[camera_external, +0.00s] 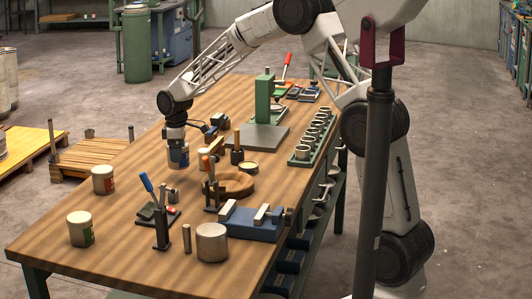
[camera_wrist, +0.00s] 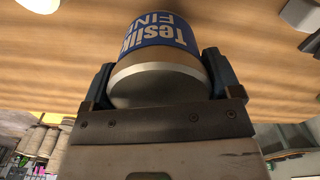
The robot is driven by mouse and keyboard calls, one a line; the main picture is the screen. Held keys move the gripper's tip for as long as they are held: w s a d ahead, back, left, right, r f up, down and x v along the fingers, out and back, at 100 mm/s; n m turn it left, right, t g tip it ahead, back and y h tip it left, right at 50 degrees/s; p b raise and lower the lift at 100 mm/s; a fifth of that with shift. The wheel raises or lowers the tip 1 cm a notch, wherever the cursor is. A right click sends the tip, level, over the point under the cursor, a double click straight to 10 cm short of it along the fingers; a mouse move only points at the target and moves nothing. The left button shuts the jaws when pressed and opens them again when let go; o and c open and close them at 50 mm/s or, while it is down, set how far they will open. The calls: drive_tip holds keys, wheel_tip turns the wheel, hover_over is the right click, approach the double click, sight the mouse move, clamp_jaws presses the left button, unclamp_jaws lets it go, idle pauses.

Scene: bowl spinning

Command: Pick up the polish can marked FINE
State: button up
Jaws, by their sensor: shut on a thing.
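The polish can (camera_wrist: 158,62) has a blue label with large pale letters, upside down in the wrist view, reading "FIN" with the end cut off. My gripper (camera_wrist: 158,80) is shut on it, one finger on each side of the can. In the external view my gripper (camera_external: 178,147) points down over the left middle of the table, and the blue-labelled can (camera_external: 178,158) hangs below the wrist. Whether its bottom touches the table is hard to tell.
Two other cans, one with a red label (camera_external: 104,180) and one with a green label (camera_external: 80,229), stand at the table's left.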

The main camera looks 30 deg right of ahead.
sight(186, 147)
drive_tip(key=shift+s+d+r, duration=0.1)
drive_tip(key=shift+s+d, duration=0.2)
drive_tip(key=shift+s, duration=0.6)
drive_tip(key=shift+s+d+r, duration=0.1)
drive_tip(key=shift+s+d, duration=0.2)
drive_tip(key=shift+s, duration=0.55)
